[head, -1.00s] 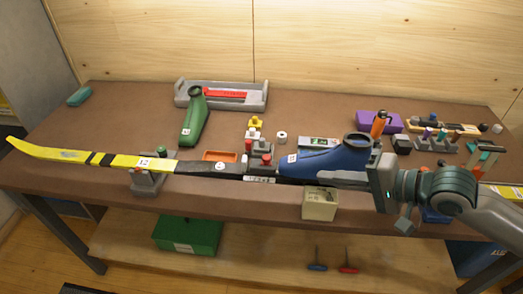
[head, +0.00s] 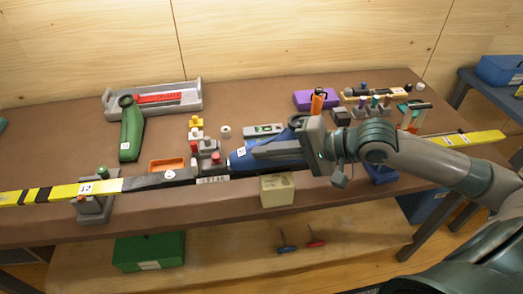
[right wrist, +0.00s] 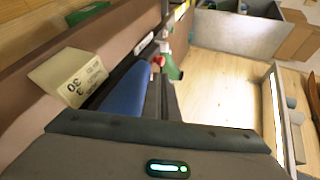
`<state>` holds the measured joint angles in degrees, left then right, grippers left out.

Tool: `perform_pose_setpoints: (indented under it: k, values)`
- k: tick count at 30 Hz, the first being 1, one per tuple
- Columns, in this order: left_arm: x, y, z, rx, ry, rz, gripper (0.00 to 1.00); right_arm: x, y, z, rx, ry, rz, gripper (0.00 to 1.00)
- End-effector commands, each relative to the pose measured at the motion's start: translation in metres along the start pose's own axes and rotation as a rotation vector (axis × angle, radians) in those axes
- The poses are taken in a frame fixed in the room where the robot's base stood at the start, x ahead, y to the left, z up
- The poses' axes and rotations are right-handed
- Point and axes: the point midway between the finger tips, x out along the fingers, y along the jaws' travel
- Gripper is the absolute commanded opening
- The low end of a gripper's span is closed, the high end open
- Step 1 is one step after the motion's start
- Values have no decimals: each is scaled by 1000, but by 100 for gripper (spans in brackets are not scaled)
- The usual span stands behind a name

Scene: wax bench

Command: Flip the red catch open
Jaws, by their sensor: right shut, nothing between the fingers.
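A small red part (head: 215,156), which looks like the catch, stands on a grey fixture (head: 207,147) beside the black section of the ski. A red part (right wrist: 158,60) also shows in the right wrist view; its exact position is too small to tell. My right gripper (head: 252,152) is shut and empty. It points left over the blue boot-shaped piece (head: 240,160), with its tips to the right of the red part and apart from it. The yellow and black ski (head: 60,192) lies along the bench front. My left gripper is not in view.
A cream box (head: 277,190) sits at the front edge below my right gripper. An orange tray (head: 167,165), a green boot-shaped piece (head: 131,135) and a grey tray (head: 190,102) are to the left. A purple block (head: 316,98) and several small tools stand behind at the right.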

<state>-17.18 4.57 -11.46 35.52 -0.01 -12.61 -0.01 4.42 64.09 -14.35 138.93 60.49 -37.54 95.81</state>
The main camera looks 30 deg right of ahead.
Motion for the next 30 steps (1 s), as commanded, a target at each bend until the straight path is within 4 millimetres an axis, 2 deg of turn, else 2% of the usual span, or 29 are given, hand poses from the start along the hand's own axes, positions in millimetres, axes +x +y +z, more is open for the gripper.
perform_pose_setpoints:
  k: [21, 30]
  values:
    - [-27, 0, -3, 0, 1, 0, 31, 81, -2, 1, 0, -1, -1, 0]
    - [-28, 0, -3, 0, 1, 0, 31, 91, 0, 1, -2, -1, 1, 0]
